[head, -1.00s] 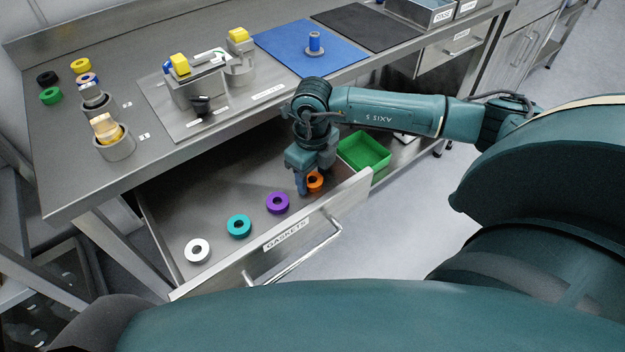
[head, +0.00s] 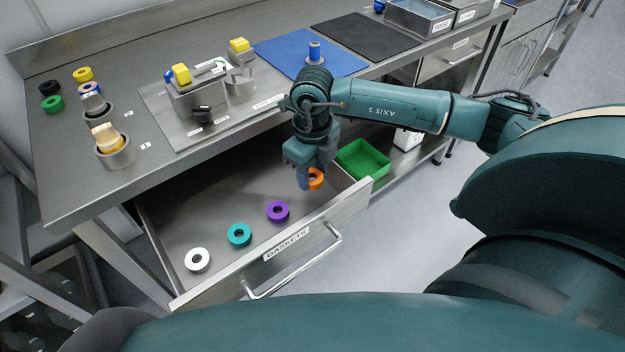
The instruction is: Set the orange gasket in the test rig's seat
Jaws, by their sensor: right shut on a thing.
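The orange gasket (head: 316,178) is a thick ring at the right end of the open drawer (head: 180,207) labelled GASKETS. My right gripper (head: 308,182) points down and is shut on it, a little above the drawer floor. The fingers hide part of the ring. On the bench, a metal fixture (head: 195,98) with a yellow knob, a black knob and an open-topped round cup (head: 240,85) stands on a grey plate; it looks like the test rig. The labels are too small to read, and I cannot tell which part is the seat. My left gripper is not in view.
Purple (head: 277,211), teal (head: 239,235) and white (head: 197,260) gaskets lie in the drawer. A green tray (head: 363,160) is right of it. The bench's front edge (head: 170,170) overhangs the drawer. A blue mat (head: 290,45) holds a spool-like part (head: 314,53). Two cups stand at the bench's left.

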